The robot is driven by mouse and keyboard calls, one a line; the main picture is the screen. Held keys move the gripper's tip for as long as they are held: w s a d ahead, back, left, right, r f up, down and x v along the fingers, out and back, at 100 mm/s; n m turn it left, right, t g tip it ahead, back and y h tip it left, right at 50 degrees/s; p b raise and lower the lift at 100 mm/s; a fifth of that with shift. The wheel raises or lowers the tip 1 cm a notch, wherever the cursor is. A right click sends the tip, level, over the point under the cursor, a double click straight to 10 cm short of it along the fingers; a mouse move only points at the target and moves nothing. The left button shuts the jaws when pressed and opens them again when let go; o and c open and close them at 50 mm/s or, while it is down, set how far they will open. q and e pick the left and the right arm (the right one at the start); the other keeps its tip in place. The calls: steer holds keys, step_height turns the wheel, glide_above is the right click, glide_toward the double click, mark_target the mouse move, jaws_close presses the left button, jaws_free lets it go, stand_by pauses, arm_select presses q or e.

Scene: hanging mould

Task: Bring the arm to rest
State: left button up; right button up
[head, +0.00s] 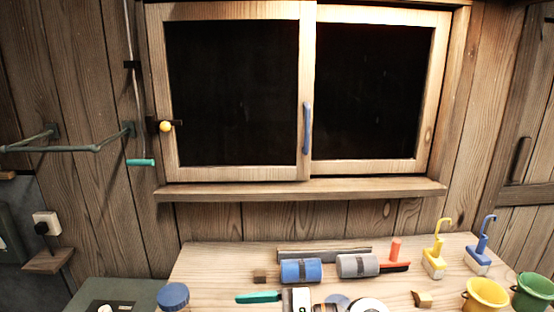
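Neither of my grippers and no part of my arms can be seen in the head view, so how they are posed and whether they hold anything is hidden. The wooden workbench (215,262) fills the lower middle of the view. A blue roll (301,271) and a grey roll (357,265) lie side by side on it. A yellow hook-topped piece (434,262) and a blue one (480,258) stand at the right.
A window (308,90) with a blue handle and a wooden sill (300,190) is above the bench. A yellow bucket (485,296) and a green bucket (533,291) stand at lower right. A bent rail (70,148) juts out at left. The bench's front is cut off.

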steer(key=w+d+r+m+t+h, duration=0.1)
steer(key=w+d+r+m+t, duration=0.3)
steer(key=m+t, duration=0.65)
steer(key=d+r+m+t, duration=0.3)
steer(key=d+m+t, duration=0.35)
steer(key=m, duration=0.75)
steer(key=s+d+f+m+g+h, duration=0.1)
steer(key=d+f+m+h, duration=0.6)
steer(key=m, duration=0.4)
steer(key=s+d+f+m+h, duration=0.1)
steer(key=d+f+m+h, duration=0.5)
steer(key=f+m+h, duration=0.4)
steer(key=s+d+f+m+g+y, duration=0.1)
steer(key=s+f+m+g, duration=0.3)
steer(key=s+f+g, duration=0.45)
steer(key=s+d+f+m+g+y, duration=0.1)
steer(key=s+f+m+g, duration=0.35)
steer(key=s, duration=0.75)
step_height(320, 180, down, 24)
steer(key=s+d+f+g, duration=0.2)
steer(key=s+f, duration=1.5)
steer(key=f, duration=0.1)
steer(key=shift+s+d+f+h, duration=0.15)
steer(key=shift+s+d+h, duration=0.05)
steer(key=shift+s+h, duration=0.15)
